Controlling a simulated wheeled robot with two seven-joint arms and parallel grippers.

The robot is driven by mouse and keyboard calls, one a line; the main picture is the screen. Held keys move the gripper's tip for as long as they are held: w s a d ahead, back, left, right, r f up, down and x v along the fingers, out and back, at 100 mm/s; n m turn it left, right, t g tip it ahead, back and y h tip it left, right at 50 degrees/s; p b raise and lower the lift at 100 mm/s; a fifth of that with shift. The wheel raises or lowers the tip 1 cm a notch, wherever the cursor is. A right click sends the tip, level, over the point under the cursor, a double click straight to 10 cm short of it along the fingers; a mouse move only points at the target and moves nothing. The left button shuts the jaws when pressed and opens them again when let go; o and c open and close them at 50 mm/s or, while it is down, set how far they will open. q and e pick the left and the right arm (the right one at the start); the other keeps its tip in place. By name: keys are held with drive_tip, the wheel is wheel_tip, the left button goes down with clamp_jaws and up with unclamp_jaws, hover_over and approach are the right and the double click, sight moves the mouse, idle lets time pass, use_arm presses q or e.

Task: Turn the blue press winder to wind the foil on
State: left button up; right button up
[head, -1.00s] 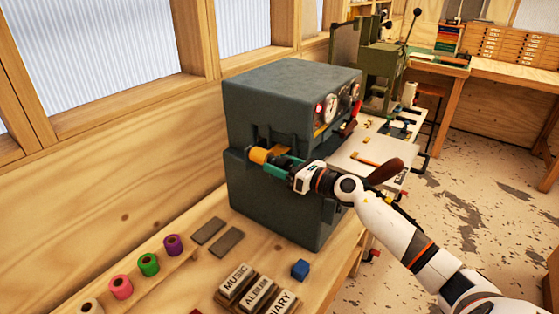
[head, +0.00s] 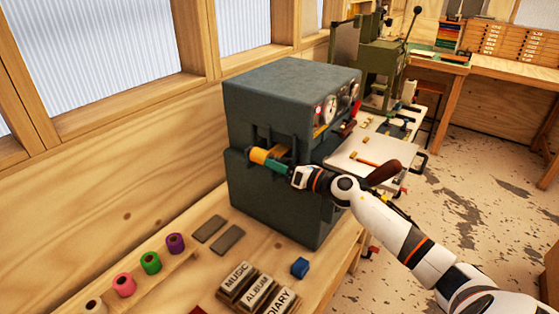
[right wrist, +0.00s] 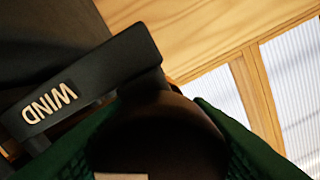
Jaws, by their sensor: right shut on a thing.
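The blue-grey press (head: 275,205) stands on the bench by the wall. A yellow-orange foil roll (head: 262,156) shows in the slot on its near side. My right gripper (head: 274,165), with green fingers, is right beside the roll. In the right wrist view a dark arm lettered WIND (right wrist: 85,85), part of the winder, ends at a dark rounded knob (right wrist: 165,130) between the green fingers. The gripper is shut on this knob. In the head view my gripper hides most of the winder. My left gripper is out of view.
A purple roll (head: 175,243), a green roll (head: 150,263) and a pink roll (head: 123,285) stand in a row on the bench.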

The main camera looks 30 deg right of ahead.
drive_tip(key=shift+m, duration=0.4)
drive_tip(key=o, duration=1)
